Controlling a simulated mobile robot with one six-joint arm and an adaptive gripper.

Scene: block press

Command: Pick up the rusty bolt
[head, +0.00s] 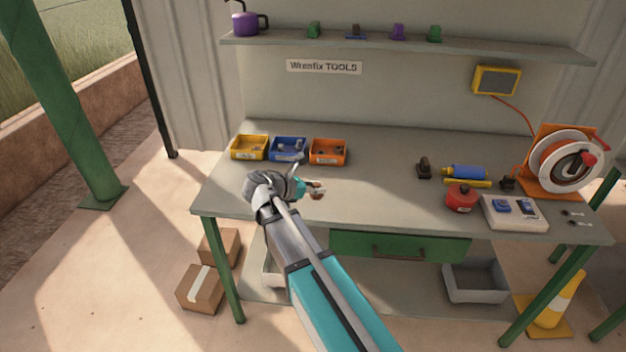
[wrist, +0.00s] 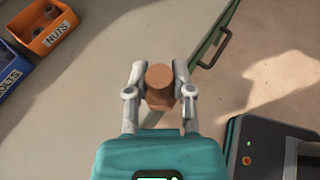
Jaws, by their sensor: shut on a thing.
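The rusty bolt (wrist: 159,78) is a reddish-brown piece with a round head, seen end-on in the wrist view. My gripper (wrist: 160,80) is shut on it, one grey finger on each side. In the head view my gripper (head: 313,188) is over the front left part of the bench, and the brown bolt shows small at its fingers. The bolt's lower part is hidden in the wrist view, and I cannot tell its exact height over the bench.
A yellow bin (head: 249,148), a blue bin (head: 288,149) labelled BOLTS and an orange bin (head: 328,152) labelled NUTS stand behind my gripper. The middle bench is clear.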

